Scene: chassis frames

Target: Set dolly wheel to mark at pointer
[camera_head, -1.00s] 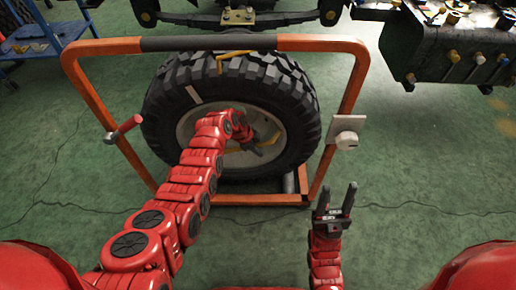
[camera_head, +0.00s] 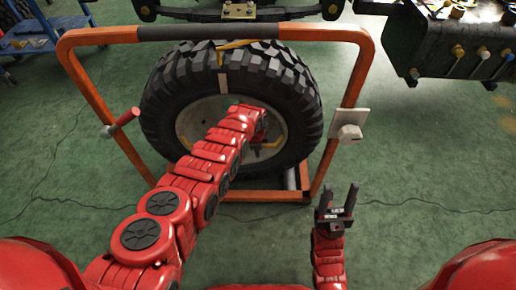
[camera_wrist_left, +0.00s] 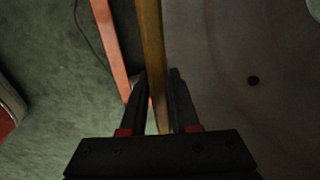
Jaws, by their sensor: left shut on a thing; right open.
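The big black dolly wheel (camera_head: 290,97) stands upright inside the orange frame. A pale strip mark (camera_head: 222,80) shows near its top, almost directly below the yellow pointer (camera_head: 220,58) on the frame's top bar; the small offset is hard to judge. My left arm reaches across the wheel's pale hub and hides part of it. In the left wrist view my left gripper (camera_wrist_left: 158,88) is shut on a yellow bar (camera_wrist_left: 152,45) beside the wheel's pale face. Yellow bar parts (camera_head: 183,138) also show at the hub. My right gripper (camera_head: 338,197) is open and empty, low right of the frame.
The orange frame (camera_head: 92,100) has a red-handled lever (camera_head: 126,117) on its left post and a pale block with a knob (camera_head: 349,127) on its right post. A blue cart (camera_head: 48,35) and dark machine (camera_head: 455,48) stand behind. Green floor is open on both sides.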

